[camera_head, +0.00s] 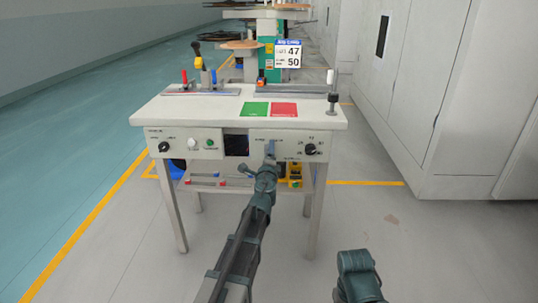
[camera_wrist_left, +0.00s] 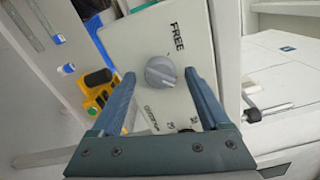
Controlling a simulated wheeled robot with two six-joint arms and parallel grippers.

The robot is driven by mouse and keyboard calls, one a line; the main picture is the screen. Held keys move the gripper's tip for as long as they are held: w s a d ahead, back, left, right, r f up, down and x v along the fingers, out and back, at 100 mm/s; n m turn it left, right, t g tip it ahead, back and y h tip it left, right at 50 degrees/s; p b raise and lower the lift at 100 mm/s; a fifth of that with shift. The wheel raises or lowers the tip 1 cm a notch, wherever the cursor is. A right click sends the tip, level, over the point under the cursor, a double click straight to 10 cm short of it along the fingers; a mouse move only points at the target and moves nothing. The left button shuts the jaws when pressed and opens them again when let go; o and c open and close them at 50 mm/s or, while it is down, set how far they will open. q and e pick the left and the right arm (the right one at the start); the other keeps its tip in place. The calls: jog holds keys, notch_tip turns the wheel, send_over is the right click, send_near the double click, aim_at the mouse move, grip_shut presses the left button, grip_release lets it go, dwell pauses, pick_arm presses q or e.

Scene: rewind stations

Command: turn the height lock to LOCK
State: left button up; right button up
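The height lock knob (camera_wrist_left: 160,71) is a round grey dial on the pale panel, seen in the left wrist view. The word FREE stands above it; a second label below is too small to read surely. I cannot tell which label the knob points to. My left gripper (camera_wrist_left: 159,78) is open, one finger on each side of the knob, with a gap visible around it. In the head view my left gripper (camera_head: 270,151) is at the bench's front panel (camera_head: 262,137) and hides the knob.
The bench (camera_head: 190,109) holds a green mat (camera_head: 255,109) and a red mat (camera_head: 284,109). Black knobs sit at the panel's left (camera_head: 164,147) and right (camera_head: 310,149). A yellow device (camera_head: 295,176) lies on the shelf below. The floor left of the bench is clear.

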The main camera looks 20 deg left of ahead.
pick_arm(q)
jog(key=v, duration=1.4)
